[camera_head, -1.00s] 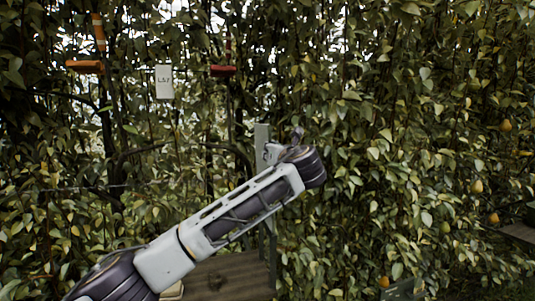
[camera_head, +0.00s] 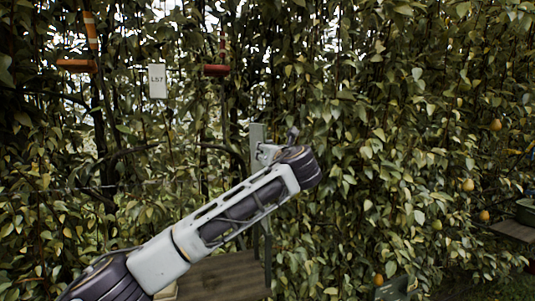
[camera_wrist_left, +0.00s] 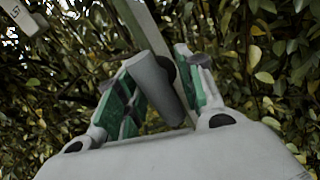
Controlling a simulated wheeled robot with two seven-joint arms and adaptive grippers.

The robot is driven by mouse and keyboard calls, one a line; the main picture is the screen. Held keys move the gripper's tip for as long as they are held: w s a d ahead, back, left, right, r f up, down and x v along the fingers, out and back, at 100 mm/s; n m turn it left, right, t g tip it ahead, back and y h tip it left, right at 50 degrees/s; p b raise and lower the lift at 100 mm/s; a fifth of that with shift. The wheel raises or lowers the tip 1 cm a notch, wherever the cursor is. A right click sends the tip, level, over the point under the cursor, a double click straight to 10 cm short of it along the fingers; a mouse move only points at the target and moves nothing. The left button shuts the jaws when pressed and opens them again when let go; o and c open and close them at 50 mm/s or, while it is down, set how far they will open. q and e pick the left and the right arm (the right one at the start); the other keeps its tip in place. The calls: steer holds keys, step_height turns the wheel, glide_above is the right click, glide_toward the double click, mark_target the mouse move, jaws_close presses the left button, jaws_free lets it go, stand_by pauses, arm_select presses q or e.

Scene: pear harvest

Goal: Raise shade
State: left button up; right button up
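A grey cylindrical handle (camera_wrist_left: 153,85) lies between the green-padded fingers of my left gripper (camera_wrist_left: 163,92) in the left wrist view. It overlaps the pads, and I cannot tell whether both press on it. A pale upright post (camera_head: 257,146) with a small grey fitting (camera_head: 267,152) stands just beyond my left wrist in the head view. There my wrist mostly hides the gripper's fingers. No shade can be made out clearly. My right gripper is not in view.
A white sign reading L57 (camera_head: 157,80) hangs by an orange bar (camera_head: 76,64) and a red bar (camera_head: 216,70). Dense foliage fills the background, with several pears at right, one here (camera_head: 468,185). A wooden surface (camera_head: 225,278) lies below my left arm.

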arm_select(q)
steer(key=v, duration=1.1)
steer(key=shift+s, duration=0.35)
steer(key=shift+d, duration=0.15)
